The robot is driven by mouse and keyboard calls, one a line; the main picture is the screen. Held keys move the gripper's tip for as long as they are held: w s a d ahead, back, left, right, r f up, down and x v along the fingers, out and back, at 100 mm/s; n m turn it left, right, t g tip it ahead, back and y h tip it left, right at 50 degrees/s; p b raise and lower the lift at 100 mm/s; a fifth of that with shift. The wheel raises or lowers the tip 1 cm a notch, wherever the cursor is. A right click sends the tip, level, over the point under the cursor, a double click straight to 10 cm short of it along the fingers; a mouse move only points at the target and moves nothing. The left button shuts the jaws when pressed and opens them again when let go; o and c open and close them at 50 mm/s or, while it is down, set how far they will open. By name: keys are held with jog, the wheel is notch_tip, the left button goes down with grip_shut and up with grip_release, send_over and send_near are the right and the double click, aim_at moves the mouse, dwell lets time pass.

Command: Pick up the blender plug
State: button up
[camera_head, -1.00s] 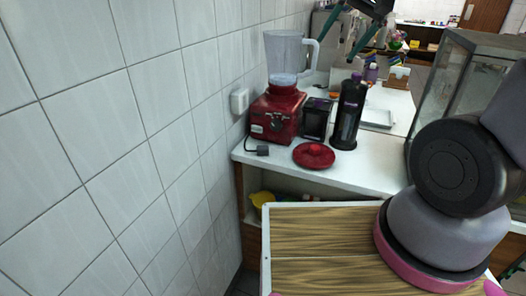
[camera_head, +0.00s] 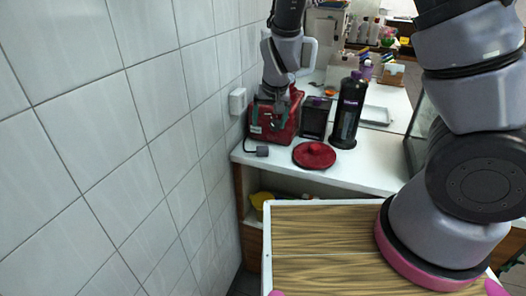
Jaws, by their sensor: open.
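The blender plug (camera_head: 262,151) is a small dark block lying on the white counter near its front left edge. Its dark cord runs up towards the red blender base (camera_head: 285,124). My gripper (camera_head: 267,113) points down in front of the blender, above and slightly behind the plug in the picture. Its fingers are open, with nothing seen between them. It appears apart from the plug. My arm hides most of the clear blender jug and part of the base.
The tiled wall (camera_head: 130,130) and a wall socket (camera_head: 237,101) are close on the left. The counter front (camera_head: 350,178) is clear.

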aim_at(263, 150)
jog(key=shift+n+h, duration=0.3)
jog(key=x, duration=0.4)
jog(key=a+x, duration=0.1)
jog(key=x, duration=0.4)
jog(key=s+x, duration=0.1)
jog(key=x, duration=0.4)
jog(key=shift+w+a+f, duration=0.1)
jog(key=shift+a+f, duration=0.1)
jog(key=shift+f, duration=0.2)
jog(key=shift+t, duration=0.3)
grip_shut()
jog(key=shift+r, duration=0.1)
